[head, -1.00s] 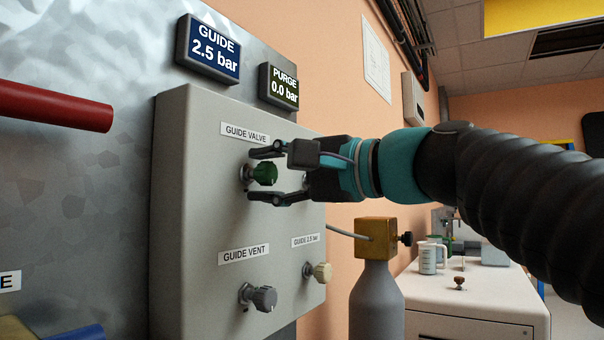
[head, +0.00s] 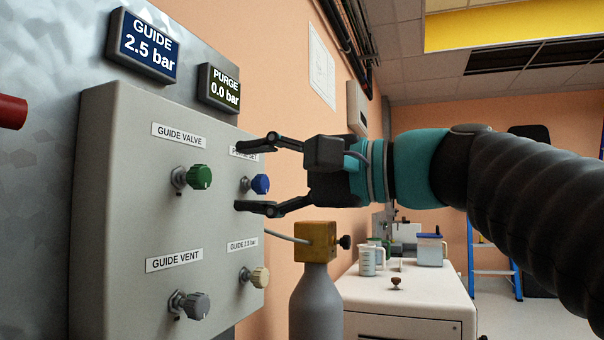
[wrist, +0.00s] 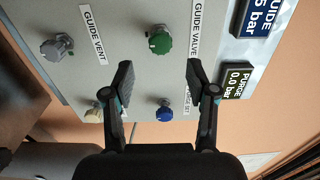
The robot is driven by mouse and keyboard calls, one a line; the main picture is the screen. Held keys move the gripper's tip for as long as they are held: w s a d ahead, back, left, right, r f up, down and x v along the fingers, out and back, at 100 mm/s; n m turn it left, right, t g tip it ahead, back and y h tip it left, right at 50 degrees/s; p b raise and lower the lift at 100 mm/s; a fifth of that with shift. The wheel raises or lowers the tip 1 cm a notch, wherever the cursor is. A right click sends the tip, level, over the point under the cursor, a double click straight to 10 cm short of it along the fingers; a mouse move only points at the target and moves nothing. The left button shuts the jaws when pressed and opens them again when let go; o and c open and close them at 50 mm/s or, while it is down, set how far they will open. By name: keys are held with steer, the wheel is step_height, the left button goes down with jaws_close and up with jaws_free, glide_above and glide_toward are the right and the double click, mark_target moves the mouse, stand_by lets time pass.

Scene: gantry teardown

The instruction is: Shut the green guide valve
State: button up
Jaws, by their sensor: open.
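The green guide valve knob (head: 198,177) sits on the grey panel under the GUIDE VALVE label (head: 179,136). It also shows in the wrist view (wrist: 159,40), beyond the fingertips. My gripper (head: 240,178) is open and empty. In the head view it is to the right of the green knob, with the blue knob (head: 260,184) showing between its fingers. In the wrist view the blue knob (wrist: 164,112) also lies between the fingers. The GUIDE display (head: 149,46) reads 2.5 bar.
The grey GUIDE VENT knob (head: 195,305) and the cream GUIDE 2.5 bar knob (head: 260,277) are lower on the panel (head: 110,220). The PURGE display (head: 219,88) reads 0.0 bar. A gas cylinder (head: 316,300) with a brass-coloured block stands right of the panel, before a white bench (head: 430,300).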

steer(key=v, duration=0.4)
stand_by(0.7)
